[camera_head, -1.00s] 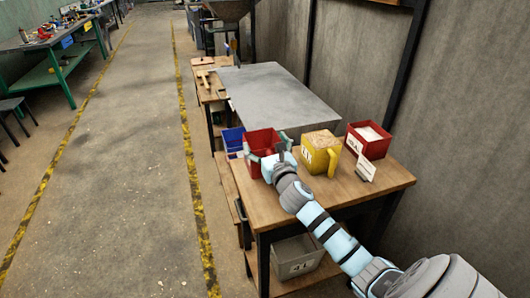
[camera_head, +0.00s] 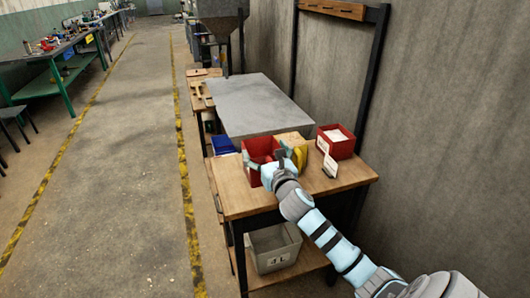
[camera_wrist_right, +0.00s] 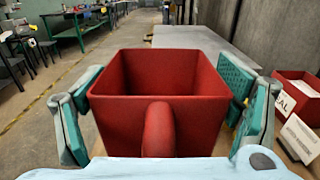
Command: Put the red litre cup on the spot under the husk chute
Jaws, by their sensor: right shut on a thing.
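The red litre cup (camera_head: 260,149) is in my right gripper (camera_head: 267,160) at the left part of the near wooden table in the head view. In the right wrist view the cup (camera_wrist_right: 165,115) is upright and looks empty, its handle (camera_wrist_right: 158,130) toward me. The green-padded fingers of my right gripper (camera_wrist_right: 165,108) press on its two sides. I cannot tell whether the cup's bottom touches the table. A grey hopper (camera_head: 220,25) stands at the far end; I cannot tell whether it is the husk chute. My left gripper is not in view.
A yellow cup (camera_head: 298,150) stands just right of the red cup, partly hidden by my gripper. A red box (camera_head: 337,148) with pale contents and a white card (camera_head: 330,164) sit further right. A blue bin (camera_head: 222,145) is at the left. A grey slab (camera_head: 262,104) lies behind.

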